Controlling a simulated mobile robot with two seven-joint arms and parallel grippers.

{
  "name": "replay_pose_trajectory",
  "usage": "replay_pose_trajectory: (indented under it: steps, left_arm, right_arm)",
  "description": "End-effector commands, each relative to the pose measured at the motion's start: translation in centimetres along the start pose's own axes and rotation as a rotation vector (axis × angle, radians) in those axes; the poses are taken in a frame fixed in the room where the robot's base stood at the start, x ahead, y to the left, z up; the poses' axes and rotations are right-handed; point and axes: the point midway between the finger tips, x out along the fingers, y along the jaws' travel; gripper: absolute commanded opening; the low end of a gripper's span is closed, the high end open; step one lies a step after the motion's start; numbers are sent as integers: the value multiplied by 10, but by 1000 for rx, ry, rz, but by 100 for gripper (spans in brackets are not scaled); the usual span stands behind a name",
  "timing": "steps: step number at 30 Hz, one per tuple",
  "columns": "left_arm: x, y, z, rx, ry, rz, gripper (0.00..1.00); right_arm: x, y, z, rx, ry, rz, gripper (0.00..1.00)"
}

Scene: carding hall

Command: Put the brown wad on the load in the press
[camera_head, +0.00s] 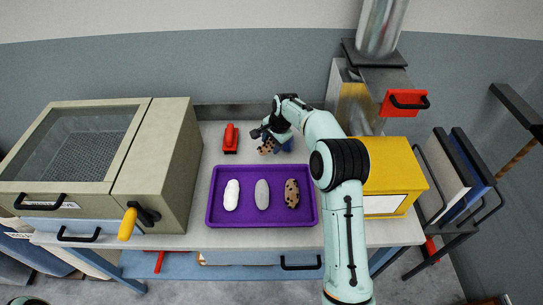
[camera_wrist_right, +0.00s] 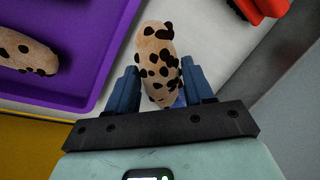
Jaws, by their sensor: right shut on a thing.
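My right gripper (camera_head: 277,143) is shut on a tan-brown wad with dark spots (camera_head: 266,147), at the back of the table behind the purple tray. In the right wrist view the wad (camera_wrist_right: 158,45) sticks out lengthwise between the blue fingers (camera_wrist_right: 160,88). I cannot tell whether it touches the tabletop. A second spotted brown wad (camera_head: 292,194) lies at the right in the purple tray (camera_head: 262,222), beside a grey wad (camera_head: 262,194) and a white wad (camera_head: 231,195). No load in a press is clearly visible. My left gripper is out of view.
A beige machine (camera_head: 152,150) with a glazed lid stands left. A red object (camera_head: 230,139) stands behind the tray. At right are a yellow box (camera_head: 395,178) and a metal unit with a red-backed handle (camera_head: 404,102); my right arm partly covers them. Some pale tabletop (camera_head: 218,160) is bare.

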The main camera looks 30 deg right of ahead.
Motion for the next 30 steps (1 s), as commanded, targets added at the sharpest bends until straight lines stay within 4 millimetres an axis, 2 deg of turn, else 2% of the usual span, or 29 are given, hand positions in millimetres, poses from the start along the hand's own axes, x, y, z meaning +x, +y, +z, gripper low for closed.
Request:
replay_pose_trajectory:
  steps: [5,12,15,28,29,30]
  left_arm:
    - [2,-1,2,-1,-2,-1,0]
    - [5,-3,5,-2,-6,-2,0]
    - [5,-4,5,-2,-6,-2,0]
    - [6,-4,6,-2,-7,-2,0]
    - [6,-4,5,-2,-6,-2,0]
    - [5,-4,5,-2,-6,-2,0]
  right_arm:
    - [13,4,0,0,0,-1,22]
    - [52,16,1,0,-2,1,22]
    - [62,18,1,1,-1,-1,22]
    - [67,20,1,0,0,-2,21]
    - [66,19,1,0,0,-3,62]
    - [66,19,1,0,0,-3,63]
